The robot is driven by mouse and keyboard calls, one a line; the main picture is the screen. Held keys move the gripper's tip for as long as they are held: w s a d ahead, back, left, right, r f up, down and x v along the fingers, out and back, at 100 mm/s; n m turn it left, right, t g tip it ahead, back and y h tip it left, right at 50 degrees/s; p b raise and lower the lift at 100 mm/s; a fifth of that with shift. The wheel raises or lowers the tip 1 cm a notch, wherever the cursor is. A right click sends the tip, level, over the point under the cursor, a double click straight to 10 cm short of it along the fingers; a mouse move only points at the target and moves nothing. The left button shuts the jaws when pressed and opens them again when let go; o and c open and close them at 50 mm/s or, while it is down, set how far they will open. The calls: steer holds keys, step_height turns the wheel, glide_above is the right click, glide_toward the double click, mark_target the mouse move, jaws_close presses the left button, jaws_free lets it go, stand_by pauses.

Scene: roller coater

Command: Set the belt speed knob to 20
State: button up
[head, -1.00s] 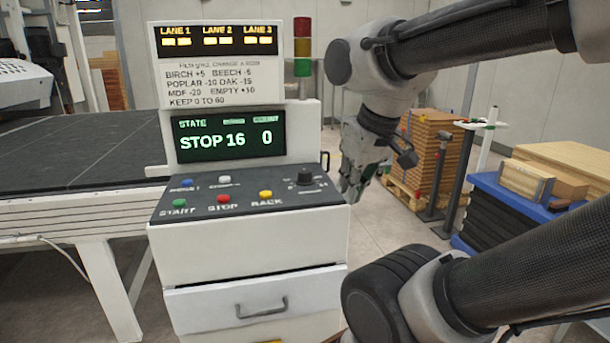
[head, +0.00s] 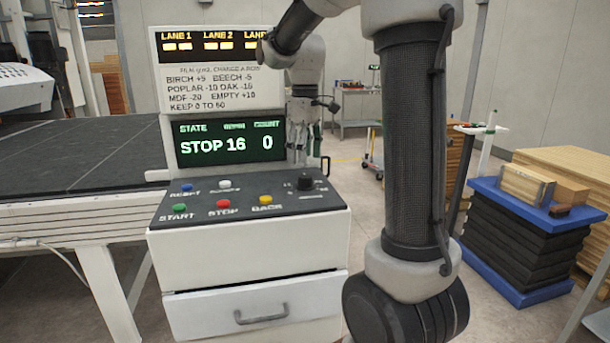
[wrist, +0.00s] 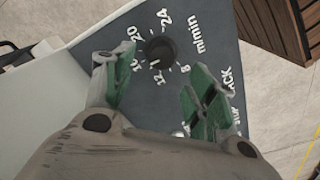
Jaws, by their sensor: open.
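The belt speed knob (head: 306,183) is a small black dial at the back right of the dark control panel. In the wrist view the knob (wrist: 160,49) has white numbers around it, among them 8, 12, 20 and 24, with "m/min" beside them. The display (head: 229,142) reads STOP, 16 and 0. My gripper (head: 303,143) hangs fingers down above the knob in the head view. In the wrist view my gripper (wrist: 152,75) is open, its green-padded fingers apart on either side below the knob in the picture, holding nothing.
Blue, white, green, red and yellow buttons (head: 223,203) lie left of the knob. The lane sign (head: 208,82) and display stand behind the panel. A dark conveyor (head: 75,155) is at left. A blue-topped lift table (head: 540,215) with wood stands at right.

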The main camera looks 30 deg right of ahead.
mark_target(305, 176)
step_height(305, 176, up, 2)
steer(key=shift+w+n, duration=0.1)
steer(key=shift+n, duration=0.6)
steer(key=shift+s+n, duration=0.2)
steer(key=shift+n, duration=0.2)
steer(key=shift+f, duration=0.3)
step_height(305, 176, down, 7)
steer(key=shift+f, duration=0.2)
steer(key=c, duration=1.1)
